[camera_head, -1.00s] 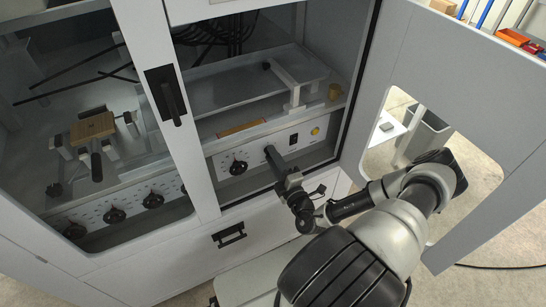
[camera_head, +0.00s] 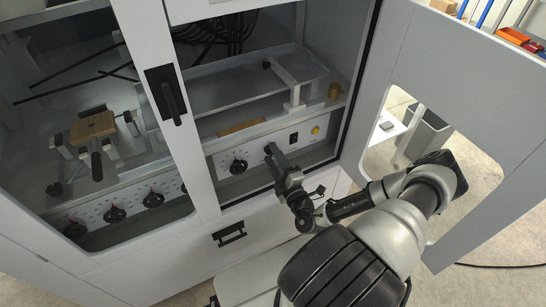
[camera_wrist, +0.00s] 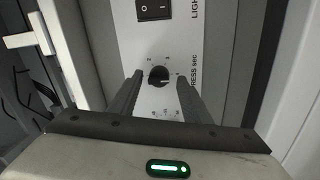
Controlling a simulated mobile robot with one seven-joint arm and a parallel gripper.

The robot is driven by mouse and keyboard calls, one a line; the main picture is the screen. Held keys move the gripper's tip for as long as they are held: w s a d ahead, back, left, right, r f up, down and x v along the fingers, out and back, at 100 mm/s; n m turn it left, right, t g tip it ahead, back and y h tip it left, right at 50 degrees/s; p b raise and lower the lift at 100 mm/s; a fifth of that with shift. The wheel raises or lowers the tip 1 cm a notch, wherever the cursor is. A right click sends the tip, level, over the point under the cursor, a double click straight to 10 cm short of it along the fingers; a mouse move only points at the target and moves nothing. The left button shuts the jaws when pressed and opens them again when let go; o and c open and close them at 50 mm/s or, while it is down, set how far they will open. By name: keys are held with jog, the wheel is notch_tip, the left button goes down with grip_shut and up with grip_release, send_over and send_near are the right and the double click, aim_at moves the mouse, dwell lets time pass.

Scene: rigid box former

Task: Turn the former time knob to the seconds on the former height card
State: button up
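A black round knob (camera_wrist: 158,76) with a pale pointer line sits on the white panel in the wrist view, beside the text "PRESS sec" and a ring of small marks. My gripper (camera_wrist: 159,82) is open, with one dark finger on each side of this knob; contact cannot be made out. In the head view my gripper (camera_head: 270,150) points at the control panel (camera_head: 266,158) inside the open bay and hides this knob. Another black knob (camera_head: 239,166) is left of it. No height card can be read in either view.
A black rocker switch (camera_wrist: 154,10) is just above the knob in the wrist view. The open door (camera_head: 450,90) with its window stands right of my arm. A frame post (camera_head: 185,120) bounds the bay on the left. A metal tray (camera_head: 235,85) lies above the panel.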

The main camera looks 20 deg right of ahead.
jog(key=s, duration=1.7)
jog(key=shift+s+f+p, duration=0.25)
jog(key=shift+f+p, duration=0.1)
jog(key=shift+f, duration=0.05)
